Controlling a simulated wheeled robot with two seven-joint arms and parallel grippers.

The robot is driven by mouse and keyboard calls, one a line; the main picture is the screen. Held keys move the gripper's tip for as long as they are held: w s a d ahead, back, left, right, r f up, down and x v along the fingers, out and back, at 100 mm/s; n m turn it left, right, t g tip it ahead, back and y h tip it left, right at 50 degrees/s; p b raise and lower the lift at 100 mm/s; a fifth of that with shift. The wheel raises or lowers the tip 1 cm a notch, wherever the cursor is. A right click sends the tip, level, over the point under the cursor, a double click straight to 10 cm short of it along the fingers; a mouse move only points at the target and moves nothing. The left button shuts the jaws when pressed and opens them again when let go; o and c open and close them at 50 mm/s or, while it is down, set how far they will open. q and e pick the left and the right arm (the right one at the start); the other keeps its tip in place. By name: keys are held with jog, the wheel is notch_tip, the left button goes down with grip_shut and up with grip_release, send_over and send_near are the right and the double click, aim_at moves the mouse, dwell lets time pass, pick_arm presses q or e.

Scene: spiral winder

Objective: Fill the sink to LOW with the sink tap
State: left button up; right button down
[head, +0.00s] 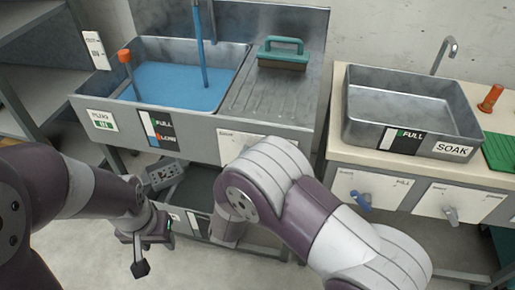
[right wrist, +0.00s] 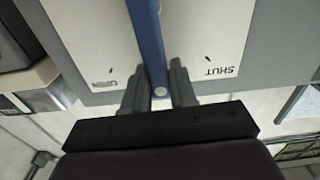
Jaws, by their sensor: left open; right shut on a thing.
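The sink (head: 190,130) is at the upper left of the head view, with blue water (head: 175,85) across its basin. A blue stream (head: 203,60) runs down into it from above. A gauge (head: 158,130) marked FULL and LOW is on its front; I cannot read its level exactly. My right gripper (right wrist: 160,92) is shut on a blue tap lever (right wrist: 148,40), between the words OPEN and SHUT in the right wrist view. My right arm hides this grip in the head view. My left gripper (head: 150,242) is open and empty, low in front of the sink.
An orange-topped stem (head: 125,57) stands in the sink's left side. A green-handled block (head: 284,54) rests on the drainboard (head: 265,98). To the right is a SOAK basin (head: 405,110) with a blue lever (head: 361,201) and a grey lever (head: 451,215) below.

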jog(key=a+n+p, duration=0.1)
jog(key=n, duration=0.1)
jog(key=a+n+p, duration=0.1)
jog(key=n, duration=0.1)
jog(key=w+a+n+p, duration=0.1)
jog(key=p, duration=0.1)
jog(key=shift+a+f+n, duration=0.1)
jog(key=shift+f+n, duration=0.3)
jog(key=shift+w+a+f+n+p, duration=0.15)
jog(key=shift+a+f+n+p, duration=0.3)
jog(key=shift+n, duration=0.55)
jog(key=c, duration=1)
grip_release()
jog(key=shift+f, duration=0.1)
